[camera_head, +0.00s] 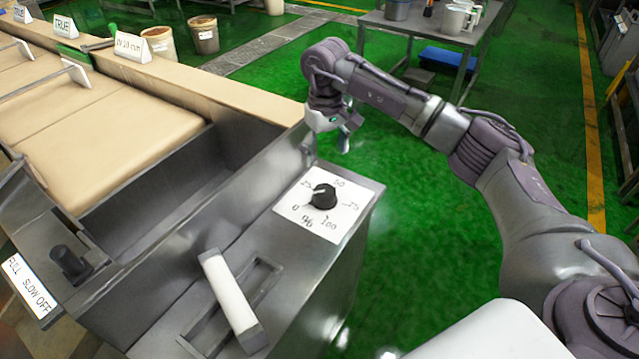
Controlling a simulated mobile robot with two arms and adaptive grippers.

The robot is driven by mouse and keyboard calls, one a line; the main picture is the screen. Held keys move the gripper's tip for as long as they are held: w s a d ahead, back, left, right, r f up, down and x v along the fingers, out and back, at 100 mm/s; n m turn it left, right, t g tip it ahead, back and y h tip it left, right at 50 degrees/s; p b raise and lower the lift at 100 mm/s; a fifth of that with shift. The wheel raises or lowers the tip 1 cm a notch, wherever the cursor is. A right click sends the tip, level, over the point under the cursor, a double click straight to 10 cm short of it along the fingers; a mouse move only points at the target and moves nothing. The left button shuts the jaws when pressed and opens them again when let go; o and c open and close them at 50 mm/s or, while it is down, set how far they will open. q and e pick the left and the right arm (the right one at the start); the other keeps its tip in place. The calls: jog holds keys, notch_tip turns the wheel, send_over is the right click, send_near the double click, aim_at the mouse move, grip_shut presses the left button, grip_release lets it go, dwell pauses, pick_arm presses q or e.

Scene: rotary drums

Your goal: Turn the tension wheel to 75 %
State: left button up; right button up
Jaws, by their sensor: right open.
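The tension wheel (323,197) is a small black knob on a white dial plate marked 0, 25, 50, 75, 100 and %. The plate lies on top of the grey metal machine. A light mark on the knob appears to point to the upper left, near 25. My right gripper (344,142) is open and empty, apart from the knob, above and beyond the plate's far edge, over the green floor. Its fingers are small and partly hard to make out. My left gripper is not in view.
A white-handled lever (230,292) stands in a slot in front of the dial. A black knob (70,262) is by a FULL SLOW OFF label at left. A metal trough (150,185) borders the machine. A table with mugs (455,18) stands behind.

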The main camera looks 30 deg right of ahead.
jog(key=p, duration=0.1)
send_over(325, 191)
notch_tip(325, 191, down, 5)
jog(key=shift+s+f, duration=0.15)
jog(key=f, duration=0.3)
jog(key=shift+w+f+p, duration=0.2)
jog(key=shift+p, duration=0.2)
notch_tip(325, 191, down, 3)
jog(key=shift+f+p, duration=0.1)
jog(key=shift+p, duration=0.2)
jog(key=shift+f, duration=0.3)
jog(key=shift+c, duration=0.6)
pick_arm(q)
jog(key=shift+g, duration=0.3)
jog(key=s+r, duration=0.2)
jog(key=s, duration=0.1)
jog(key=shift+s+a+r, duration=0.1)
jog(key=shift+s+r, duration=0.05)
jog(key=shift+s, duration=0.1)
pick_arm(e)
jog(key=c, duration=1)
